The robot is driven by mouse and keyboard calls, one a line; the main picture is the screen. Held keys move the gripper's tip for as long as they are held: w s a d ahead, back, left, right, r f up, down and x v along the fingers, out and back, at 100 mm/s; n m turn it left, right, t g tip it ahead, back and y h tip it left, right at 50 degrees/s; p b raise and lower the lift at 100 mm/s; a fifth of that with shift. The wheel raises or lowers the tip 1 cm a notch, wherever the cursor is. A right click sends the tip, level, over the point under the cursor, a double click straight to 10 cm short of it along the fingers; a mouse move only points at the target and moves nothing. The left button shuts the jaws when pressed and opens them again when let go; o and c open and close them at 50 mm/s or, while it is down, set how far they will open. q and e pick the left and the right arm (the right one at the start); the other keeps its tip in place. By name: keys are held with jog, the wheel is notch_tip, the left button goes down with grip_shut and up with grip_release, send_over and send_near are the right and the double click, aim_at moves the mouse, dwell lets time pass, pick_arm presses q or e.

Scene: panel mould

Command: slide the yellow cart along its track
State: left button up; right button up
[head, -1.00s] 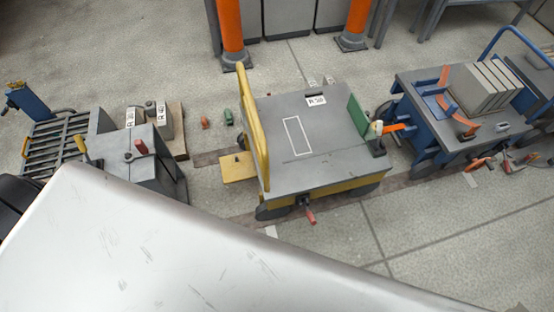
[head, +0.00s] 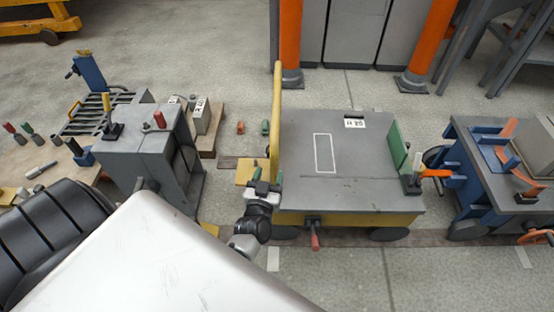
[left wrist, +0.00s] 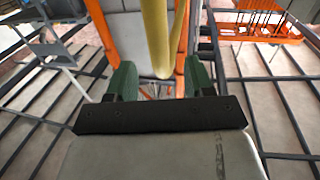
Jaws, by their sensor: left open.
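The yellow cart (head: 350,215) has a grey flat top with a white outlined rectangle and a label. It stands on a dark track strip (head: 450,238) in the floor. A yellow upright handle (head: 276,105) rises at its left end. My left gripper (head: 266,182) is open beside the lower part of this handle. In the left wrist view, the yellow handle (left wrist: 154,35) comes down between the two green fingers (left wrist: 162,82); whether it lies fully between them in depth I cannot tell. My right gripper is not in view.
A grey cabinet (head: 150,160) with levers stands left of the cart. A blue-framed cart (head: 470,190) stands close at the right. Orange posts (head: 291,40) and grey lockers are behind. A red-handled lever (head: 315,240) sticks out at the cart's front. The front floor is mostly clear.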

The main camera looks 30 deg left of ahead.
aim_at(273, 165)
pick_arm(q)
jog(key=b+x, duration=0.1)
jog(key=x, duration=0.5)
jog(key=shift+w, duration=0.15)
jog(key=shift+w+a, duration=0.2)
jog(key=shift+w, duration=0.45)
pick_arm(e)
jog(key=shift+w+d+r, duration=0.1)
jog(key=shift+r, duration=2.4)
pick_arm(q)
jog(key=shift+c, duration=0.5)
grip_shut()
